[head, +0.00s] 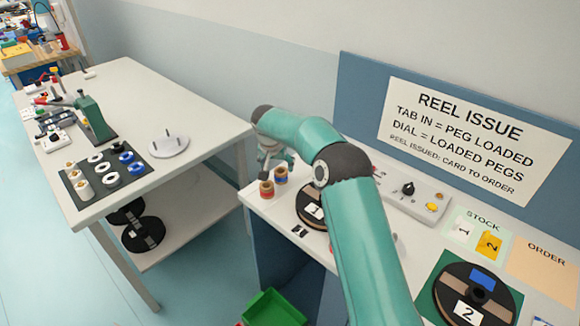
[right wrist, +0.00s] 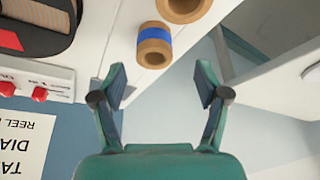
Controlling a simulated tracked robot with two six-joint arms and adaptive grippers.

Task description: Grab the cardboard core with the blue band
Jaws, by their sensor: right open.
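The cardboard core with the blue band (head: 281,175) stands near the left corner of the right-hand bench. In the right wrist view this core (right wrist: 154,47) is just beyond my fingertips, roughly in line with the gap between them. A second core with a red band (head: 267,189) stands close beside it; a core (right wrist: 184,8) is cut off at the top of the right wrist view. My right gripper (right wrist: 160,74) is open and empty. In the head view my right gripper (head: 274,156) is partly hidden by its arm, just behind the cores. My left gripper is not in view.
A black reel marked 1 (head: 311,207), partly behind my arm, lies right of the cores. A control panel (head: 414,198) stands along the bench's back. A green bin (head: 273,308) is below. The left table (head: 200,113) holds white and blue rings on a dark mat.

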